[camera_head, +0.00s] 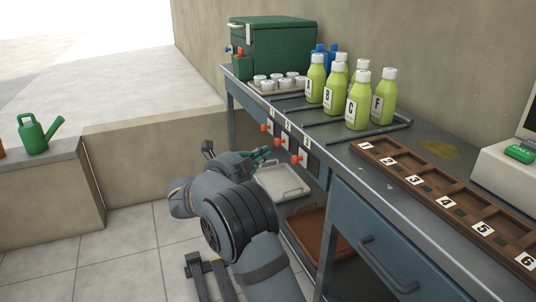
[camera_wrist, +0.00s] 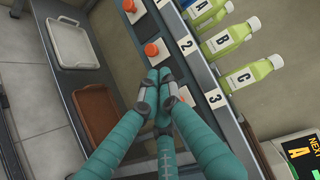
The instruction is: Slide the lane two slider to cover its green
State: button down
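The lane two slider has an orange knob (camera_wrist: 152,49) on a white plate, beside label 2 (camera_wrist: 187,45) under the bench's front edge. In the head view, its knob (camera_head: 284,143) is the middle one of three. No green mark on lane two can be made out. My gripper (camera_wrist: 161,84) has teal fingers drawn together at the tips, with nothing visible between them. The tips are just below the lane two knob in the wrist view; contact cannot be told. In the head view, my gripper (camera_head: 265,153) is at the front of the knob row.
The lane one knob (camera_head: 264,127) and lane three knob (camera_head: 295,159) flank it closely. Labelled bottles (camera_head: 353,108) stand on the bench above. A pale tray (camera_head: 283,183) and brown tray (camera_head: 310,235) lie on the lower shelf. The floor in front is open.

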jog(key=shift+v, duration=1.1)
jog(key=r+p+x, duration=0.1)
jog(key=p+x, duration=0.1)
jog(key=x, duration=0.6)
jog(key=s+d, duration=0.1)
jog(key=s+d+f, duration=0.1)
jog(key=s+d, duration=0.1)
jog(key=shift+d+f+b, duration=0.15)
jog(key=shift+d+b, duration=0.15)
jog(key=shift+w+a, duration=0.1)
jog(key=shift+w, duration=0.05)
